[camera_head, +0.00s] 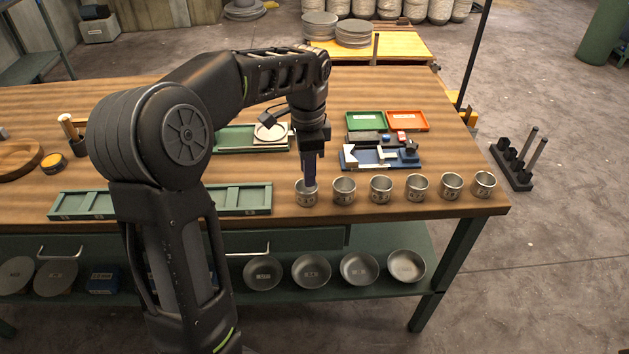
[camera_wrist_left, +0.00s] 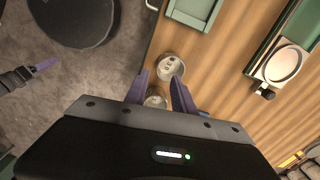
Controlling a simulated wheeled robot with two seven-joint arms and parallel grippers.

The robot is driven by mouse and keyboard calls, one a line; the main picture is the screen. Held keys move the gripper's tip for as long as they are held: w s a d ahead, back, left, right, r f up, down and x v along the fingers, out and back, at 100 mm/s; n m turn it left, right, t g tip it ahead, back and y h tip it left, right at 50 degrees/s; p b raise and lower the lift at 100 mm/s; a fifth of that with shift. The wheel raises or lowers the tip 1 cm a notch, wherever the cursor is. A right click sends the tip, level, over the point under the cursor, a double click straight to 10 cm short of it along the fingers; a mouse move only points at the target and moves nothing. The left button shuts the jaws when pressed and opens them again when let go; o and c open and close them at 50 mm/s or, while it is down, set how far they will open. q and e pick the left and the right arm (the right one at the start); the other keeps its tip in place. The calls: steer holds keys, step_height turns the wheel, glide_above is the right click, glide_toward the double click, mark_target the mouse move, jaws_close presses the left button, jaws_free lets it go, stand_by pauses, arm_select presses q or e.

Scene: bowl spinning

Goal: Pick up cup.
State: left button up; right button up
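Several metal cups stand upright in a row along the table's front edge in the head view. The leftmost cup (camera_head: 306,196) is under my left gripper (camera_head: 311,186), which points down with its fingers overlapping the cup's rim. In the left wrist view, my left gripper (camera_wrist_left: 161,78) is open, its purple fingers apart. One cup (camera_wrist_left: 170,66) lies by the fingertips and another cup (camera_wrist_left: 155,98) shows between the fingers, partly hidden by the wrist. I cannot tell whether a finger touches a cup.
The neighbouring cup (camera_head: 344,190) stands close on the right. A green divided tray (camera_head: 246,199) is left of the row. A scale with a round plate (camera_head: 270,132) and a blue tray of blocks (camera_head: 372,163) lie behind. Bowls (camera_head: 311,271) sit on the lower shelf.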

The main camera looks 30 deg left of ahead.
mark_target(308, 205)
arm_select(q)
steer(key=shift+s+f, duration=0.15)
steer(key=shift+f, duration=1.2)
arm_select(e)
steer(key=shift+s+r, duration=0.1)
steer(key=shift+s, duration=0.1)
arm_select(q)
steer(key=shift+f, duration=0.1)
arm_select(e)
steer(key=shift+r, duration=0.1)
arm_select(q)
steer(key=shift+f+p, duration=0.3)
steer(key=shift+p, duration=0.1)
step_height(308, 205, down, 4)
steer(key=shift+f+p, duration=0.2)
steer(key=shift+p, duration=0.25)
arm_select(e)
steer(key=shift+s+r, duration=0.1)
steer(key=shift+r, duration=0.45)
arm_select(q)
steer(key=shift+c, duration=0.5)
jaws_close()
